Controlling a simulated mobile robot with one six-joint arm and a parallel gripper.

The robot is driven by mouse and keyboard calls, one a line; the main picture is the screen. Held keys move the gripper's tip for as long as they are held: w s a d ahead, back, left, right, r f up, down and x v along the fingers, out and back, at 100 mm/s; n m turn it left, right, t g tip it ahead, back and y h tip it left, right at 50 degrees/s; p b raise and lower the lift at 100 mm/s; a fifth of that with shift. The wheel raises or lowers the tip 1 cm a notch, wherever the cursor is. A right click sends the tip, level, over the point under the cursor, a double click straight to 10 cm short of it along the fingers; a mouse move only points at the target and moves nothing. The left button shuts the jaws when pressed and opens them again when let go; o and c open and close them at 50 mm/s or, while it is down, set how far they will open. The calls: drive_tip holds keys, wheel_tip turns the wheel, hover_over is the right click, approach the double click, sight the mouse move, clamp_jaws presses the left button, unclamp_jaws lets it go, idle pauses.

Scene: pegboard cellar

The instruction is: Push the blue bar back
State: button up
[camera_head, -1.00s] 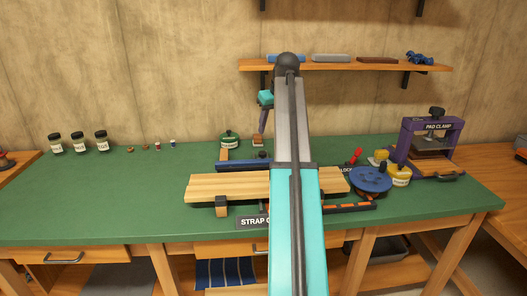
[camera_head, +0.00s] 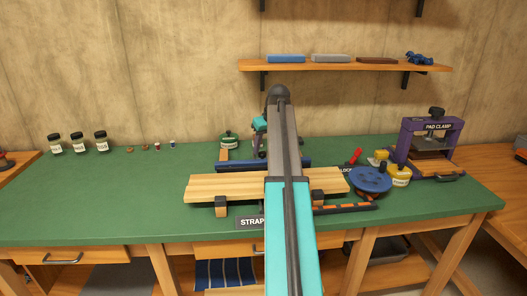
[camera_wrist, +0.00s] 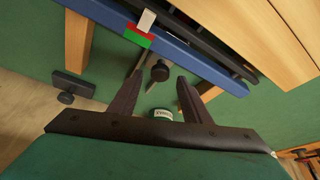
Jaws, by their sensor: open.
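The blue bar (camera_head: 236,166) lies across the bench fixture, just behind the striped wooden boards (camera_head: 225,186). My arm covers its middle in the head view. In the wrist view the blue bar (camera_wrist: 195,58) runs diagonally beyond my fingertips, with a red and green mark and a white pointer (camera_wrist: 147,20) at its upper left part. My gripper (camera_wrist: 160,76) is open, its two fingers apart with nothing held. In the head view my gripper is mostly hidden behind my arm.
A green-lidded jar (camera_head: 229,142) stands behind the fixture. Three dark-lidded jars (camera_head: 78,143) stand left. The green bench top (camera_head: 110,195) is clear at left.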

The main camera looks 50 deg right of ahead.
drive_tip(key=shift+x, duration=1.25)
clamp_jaws()
